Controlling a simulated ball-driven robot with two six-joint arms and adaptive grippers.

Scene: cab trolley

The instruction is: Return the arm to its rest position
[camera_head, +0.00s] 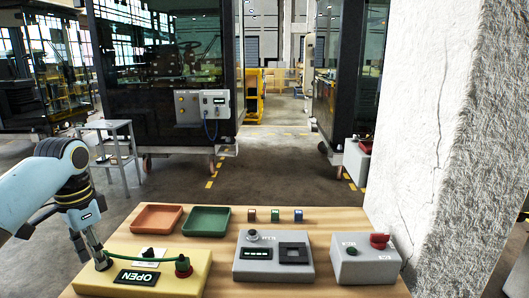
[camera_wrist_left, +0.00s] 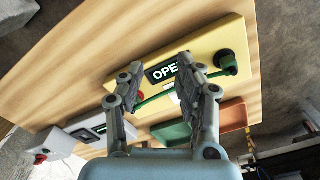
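My left arm comes in from the left in the head view, and its gripper (camera_head: 98,256) points down at the left end of the yellow box (camera_head: 198,284). In the left wrist view the gripper's two fingers (camera_wrist_left: 160,70) stand apart with nothing clearly between them. The box has a panel reading OPEN (camera_head: 137,277). My right gripper is not in view.
On the wooden table (camera_head: 340,220) are an orange tray (camera_head: 157,206), a green tray (camera_head: 207,209), three small coloured blocks, a grey device (camera_head: 273,275) and a grey box with a red knob (camera_head: 379,240).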

